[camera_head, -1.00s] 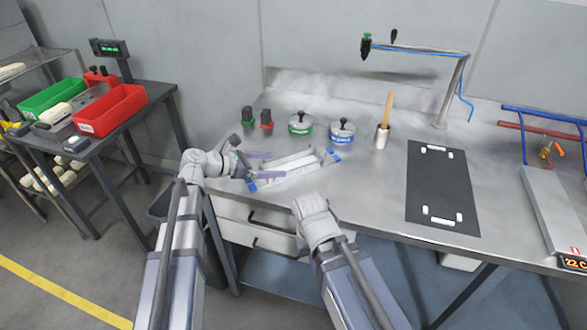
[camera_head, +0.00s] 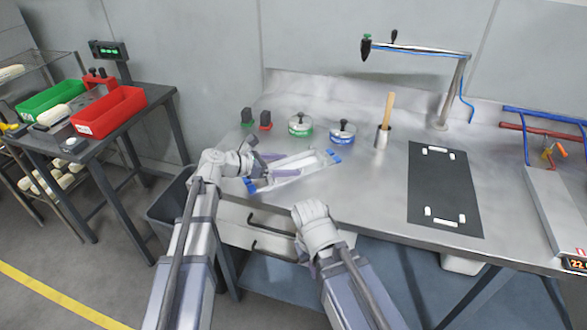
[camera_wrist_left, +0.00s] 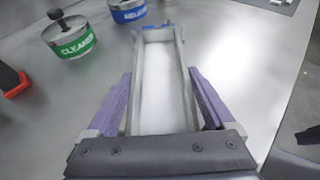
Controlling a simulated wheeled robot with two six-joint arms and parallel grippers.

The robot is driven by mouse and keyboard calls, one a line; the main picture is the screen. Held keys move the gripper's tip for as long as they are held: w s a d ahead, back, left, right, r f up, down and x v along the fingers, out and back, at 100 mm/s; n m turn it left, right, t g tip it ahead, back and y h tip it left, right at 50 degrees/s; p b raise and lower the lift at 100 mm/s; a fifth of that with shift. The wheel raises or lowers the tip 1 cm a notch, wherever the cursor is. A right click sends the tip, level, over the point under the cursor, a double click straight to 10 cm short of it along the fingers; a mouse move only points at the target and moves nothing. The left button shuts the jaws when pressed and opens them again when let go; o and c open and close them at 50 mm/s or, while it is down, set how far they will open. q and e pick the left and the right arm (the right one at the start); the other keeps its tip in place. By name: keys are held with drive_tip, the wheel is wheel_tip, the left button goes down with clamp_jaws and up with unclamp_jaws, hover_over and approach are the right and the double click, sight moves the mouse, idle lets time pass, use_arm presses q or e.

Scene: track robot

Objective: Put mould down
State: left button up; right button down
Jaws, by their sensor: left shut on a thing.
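The mould (camera_head: 303,168) is a long, pale metal trough with blue end pieces, at the left front of the steel bench. It also shows in the left wrist view (camera_wrist_left: 163,92), lengthwise between the purple fingers. My left gripper (camera_head: 267,170) is shut on the mould, with one finger along each long side. The mould is at or just above the bench top; I cannot tell whether it touches. My right gripper (camera_head: 313,264) is low in front of the bench edge, mostly hidden behind its own wrist.
A green-labelled tin (camera_head: 300,126) and a blue-labelled tin (camera_head: 342,132) stand behind the mould. A green and black item (camera_head: 247,117) and a red and black item (camera_head: 265,120) stand nearby. A cup with a wooden handle (camera_head: 383,137) and a black mat (camera_head: 440,190) are right.

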use_arm(q)
clamp_jaws()
idle(0.3)
drive_tip(key=shift+r, duration=0.15)
wheel_tip(320, 180, up, 12)
drive_tip(key=p, duration=1.2)
